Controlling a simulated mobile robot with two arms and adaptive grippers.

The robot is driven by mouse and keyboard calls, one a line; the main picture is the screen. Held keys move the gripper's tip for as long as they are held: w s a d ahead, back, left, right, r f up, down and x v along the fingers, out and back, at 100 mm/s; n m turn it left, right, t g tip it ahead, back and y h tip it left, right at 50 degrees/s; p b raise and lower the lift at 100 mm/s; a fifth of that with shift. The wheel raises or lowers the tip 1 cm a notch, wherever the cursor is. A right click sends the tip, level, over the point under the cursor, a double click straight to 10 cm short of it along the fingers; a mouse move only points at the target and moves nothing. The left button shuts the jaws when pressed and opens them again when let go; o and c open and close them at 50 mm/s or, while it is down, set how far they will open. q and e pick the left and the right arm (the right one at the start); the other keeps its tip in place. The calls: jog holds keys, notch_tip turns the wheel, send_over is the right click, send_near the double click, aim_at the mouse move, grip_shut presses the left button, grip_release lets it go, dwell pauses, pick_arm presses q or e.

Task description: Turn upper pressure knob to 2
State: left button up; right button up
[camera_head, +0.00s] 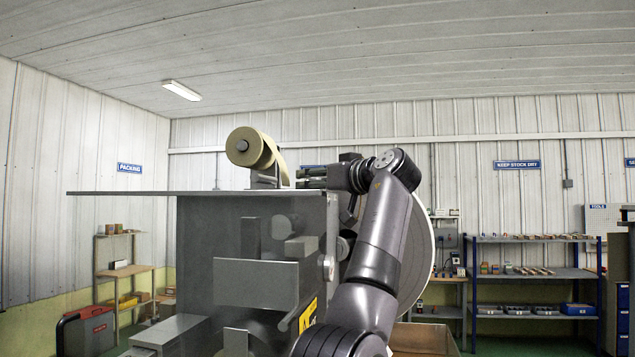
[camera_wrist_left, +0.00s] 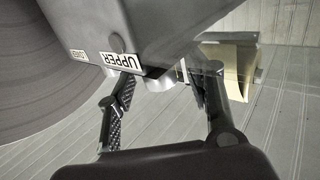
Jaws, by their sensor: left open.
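In the head view my left gripper (camera_head: 312,176) is beside the top right edge of the grey machine (camera_head: 256,284), its fingers pointing left. In the left wrist view its two fingers (camera_wrist_left: 163,95) are apart on either side of a pale rounded part (camera_wrist_left: 157,81) at the machine's edge. I cannot tell whether they touch it, or whether it is the upper pressure knob. An upside-down UPPER label (camera_wrist_left: 120,63) is close to the left finger, and a LOWER label (camera_wrist_left: 78,54) is farther left. No dial numbers are readable. My right gripper is not in view.
A tan roll (camera_head: 250,148) sits above the machine's flat top plate (camera_head: 130,193). A large pale disc (camera_head: 420,250) stands behind my left arm.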

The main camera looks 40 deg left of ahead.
pick_arm(q)
jog(key=shift+d, duration=0.1)
jog(key=v, duration=1.1)
jog(key=shift+d, duration=0.4)
jog(key=shift+c, duration=0.2)
jog(key=s+d+m+t+h+b, duration=0.2)
jog(key=s+d+m+t+b, duration=0.25)
jog(key=s+b, duration=0.3)
jog(key=shift+n+t, duration=0.35)
jog(key=shift+n, duration=0.1)
jog(key=p+x, duration=0.7)
jog(key=x, duration=1.1)
jog(key=shift+r+p, duration=0.1)
jog(key=shift+p, duration=0.2)
